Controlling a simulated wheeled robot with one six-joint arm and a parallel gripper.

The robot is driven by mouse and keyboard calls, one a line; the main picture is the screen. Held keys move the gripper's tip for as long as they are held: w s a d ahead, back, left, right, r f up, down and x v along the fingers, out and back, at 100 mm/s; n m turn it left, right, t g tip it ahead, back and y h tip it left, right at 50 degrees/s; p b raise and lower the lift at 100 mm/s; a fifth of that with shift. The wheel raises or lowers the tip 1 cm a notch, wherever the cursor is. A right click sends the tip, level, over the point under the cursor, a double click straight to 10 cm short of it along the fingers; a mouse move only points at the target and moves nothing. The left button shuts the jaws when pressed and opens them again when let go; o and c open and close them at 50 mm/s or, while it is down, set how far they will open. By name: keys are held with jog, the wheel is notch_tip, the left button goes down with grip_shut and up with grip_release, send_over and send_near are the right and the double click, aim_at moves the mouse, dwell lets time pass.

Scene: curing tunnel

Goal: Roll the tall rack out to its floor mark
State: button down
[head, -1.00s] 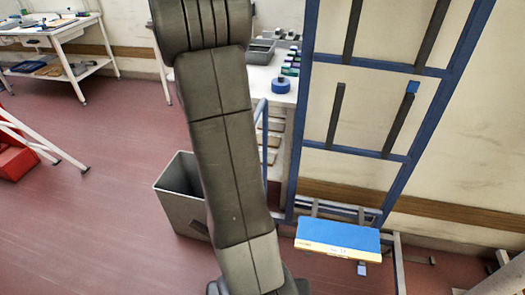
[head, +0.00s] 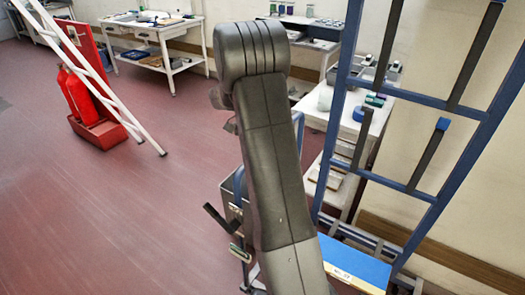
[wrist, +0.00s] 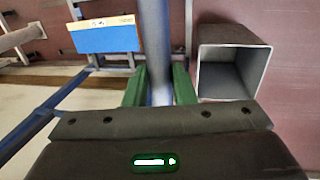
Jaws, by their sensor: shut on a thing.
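The tall rack (head: 330,130) is a blue upright frame with dark slanted bars, at the right of the head view. A blue and cream labelled plate (head: 355,262) sits low on it. The plate also shows at the upper left of the wrist view (wrist: 105,38). In the wrist view, my gripper (wrist: 160,85) has its green fingers shut on a blue-grey upright bar (wrist: 154,40) of the rack. The floor mark cannot be made out.
A grey open bin (wrist: 232,60) stands close to the right of the gripper. A white table (head: 375,120) with small items is behind the rack. Red extinguishers (head: 80,95) and a white ladder (head: 105,85) stand at the left. Red floor between is clear.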

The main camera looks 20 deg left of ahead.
jog(key=shift+w+a+r, duration=0.1)
jog(key=shift+a, duration=0.05)
jog(key=c, duration=1.6)
grip_release()
jog(key=shift+c, duration=0.2)
jog(key=o, duration=0.4)
jog(key=shift+a, duration=0.15)
notch_tip(320, 180, up, 13)
jog(key=a+b, duration=0.1)
jog(key=a, duration=0.1)
jog(key=shift+w+a+r, duration=0.2)
jog(key=shift+w+a, duration=0.05)
jog(key=shift+w, duration=0.1)
